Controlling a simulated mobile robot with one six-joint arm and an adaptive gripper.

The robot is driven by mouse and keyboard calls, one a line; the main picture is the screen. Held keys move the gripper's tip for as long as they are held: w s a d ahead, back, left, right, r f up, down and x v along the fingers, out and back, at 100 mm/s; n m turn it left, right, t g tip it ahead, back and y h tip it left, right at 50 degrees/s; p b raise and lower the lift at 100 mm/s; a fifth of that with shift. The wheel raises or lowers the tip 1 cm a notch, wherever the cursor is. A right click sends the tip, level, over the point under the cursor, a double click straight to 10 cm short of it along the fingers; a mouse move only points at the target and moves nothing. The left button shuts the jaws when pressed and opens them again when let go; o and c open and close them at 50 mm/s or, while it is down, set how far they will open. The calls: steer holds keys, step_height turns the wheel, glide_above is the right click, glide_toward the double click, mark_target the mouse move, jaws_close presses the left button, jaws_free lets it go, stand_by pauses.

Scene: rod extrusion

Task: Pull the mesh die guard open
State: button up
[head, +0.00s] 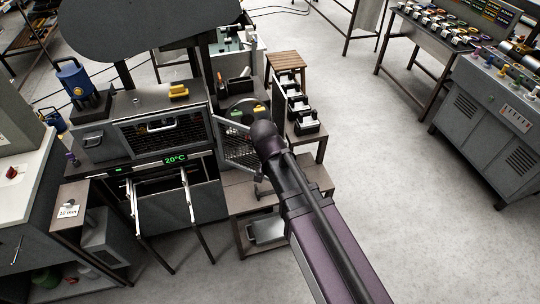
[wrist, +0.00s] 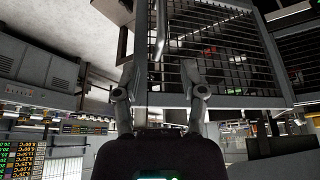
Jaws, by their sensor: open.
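The mesh die guard (head: 236,151) is a framed wire panel at the right end of the dark machine (head: 150,105). It appears to stand at an angle to the machine's front. In the wrist view the guard's mesh (wrist: 225,50) fills the upper middle, with a pale bar handle (wrist: 159,32) running along it. My gripper (wrist: 159,72) is open, one finger on each side of the handle's line. The handle's near end lies between the fingertips, with gaps on both sides; I cannot tell the depth. In the head view my arm hides the gripper and part of the guard.
A green 20°C display (head: 175,160) sits on the machine's front. A low brown table (head: 250,196) stands below the guard. A wooden stand with black bins (head: 300,117) is close behind my arm. Open floor (head: 400,180) lies to the right.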

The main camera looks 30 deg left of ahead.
steer(key=shift+p+v, duration=1.35)
steer(key=shift+v, duration=0.35)
steer(key=c, duration=0.6)
steer(key=shift+w+d+f, duration=0.1)
steer(key=shift+w+d, duration=0.05)
steer(key=shift+d, duration=0.1)
jaws_close()
steer(key=w+d+f+m+g+b, duration=0.1)
steer(key=w+d+f+g+b, duration=0.1)
steer(key=d, duration=2)
steer(key=w+d+f+m+g+h+b, duration=0.1)
steer(key=d+f, duration=0.3)
steer(key=d, duration=1.8)
steer(key=shift+w+d+m+g+b, duration=0.2)
steer(key=shift+w+m+g+b, duration=0.2)
steer(key=shift+g+b, duration=0.4)
